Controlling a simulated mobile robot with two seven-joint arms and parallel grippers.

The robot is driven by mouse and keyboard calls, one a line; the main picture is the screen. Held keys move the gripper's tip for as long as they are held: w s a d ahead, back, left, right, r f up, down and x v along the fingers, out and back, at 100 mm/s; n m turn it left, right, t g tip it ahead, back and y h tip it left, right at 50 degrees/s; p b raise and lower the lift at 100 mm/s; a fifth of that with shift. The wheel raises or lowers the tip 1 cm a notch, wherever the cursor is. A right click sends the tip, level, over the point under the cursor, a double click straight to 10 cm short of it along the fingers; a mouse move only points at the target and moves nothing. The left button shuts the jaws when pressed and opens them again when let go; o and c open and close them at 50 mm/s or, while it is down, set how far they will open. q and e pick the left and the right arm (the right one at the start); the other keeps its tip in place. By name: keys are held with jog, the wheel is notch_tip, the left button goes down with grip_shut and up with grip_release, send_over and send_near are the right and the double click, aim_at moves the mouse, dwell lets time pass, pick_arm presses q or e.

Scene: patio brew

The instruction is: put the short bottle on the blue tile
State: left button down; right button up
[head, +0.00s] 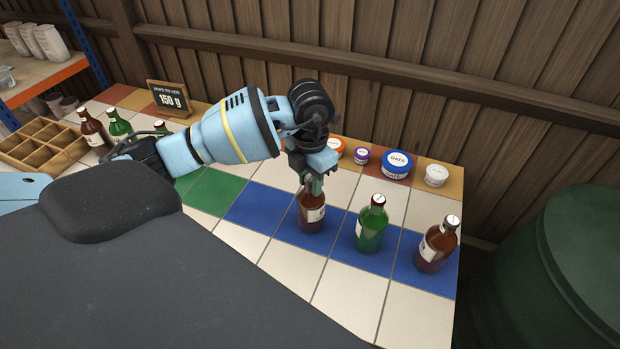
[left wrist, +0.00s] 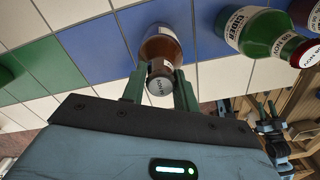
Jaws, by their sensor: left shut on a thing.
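A brown bottle (head: 312,213) with a pale label stands upright over the row of blue tiles (head: 258,208). My left gripper (head: 313,188) comes down on it from above and is shut on its neck. In the left wrist view the brown bottle (left wrist: 163,45) shows between the two fingers, cap towards the camera, with a blue tile (left wrist: 98,47) beside it. I cannot tell whether its base touches the tile. What looks like my right gripper (left wrist: 263,107) shows small in the left wrist view, its jaws unclear.
A green bottle (head: 372,225) and another brown bottle (head: 437,245) stand to the right on the blue row. Lidded jars, among them a blue one (head: 396,165), line the back. A wooden crate (head: 38,146), more bottles and a sign (head: 168,98) are at the left. White front tiles are clear.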

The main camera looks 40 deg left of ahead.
pick_arm(q)
jog(key=c, duration=1.1)
grip_release()
jog(key=shift+f, duration=0.15)
notch_tip(320, 180, up, 12)
jog(key=shift+r, duration=0.2)
